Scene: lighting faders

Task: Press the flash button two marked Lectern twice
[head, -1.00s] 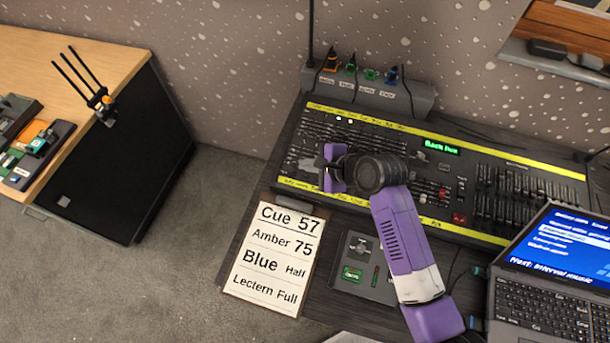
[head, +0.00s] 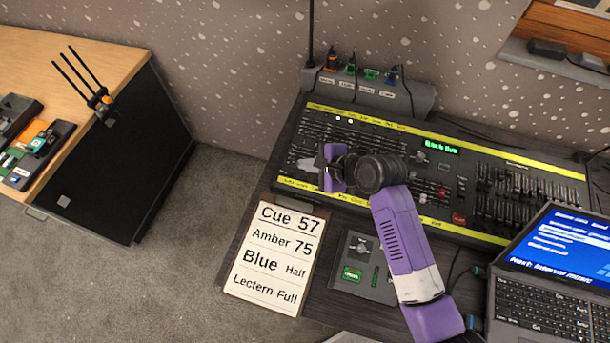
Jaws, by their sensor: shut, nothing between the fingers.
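The lighting desk (head: 440,190) is a long dark console with yellow label strips, many faders and a green-lit display. My gripper (head: 326,172) is shut and empty, over the left part of the desk near its lower yellow strip (head: 300,184). The gripper and wrist cover part of the fader and button rows there. The flash button marked Lectern cannot be picked out; the strip writing is too small to read. I cannot tell whether the fingertips touch the desk.
A cue sheet (head: 272,255) reading "Lectern Full" lies in front of the desk. A small grey box (head: 360,290) and a laptop (head: 555,270) stand to its right. A connector box (head: 420,98) stands behind the desk. A wooden-topped cabinet (head: 120,60) is at left.

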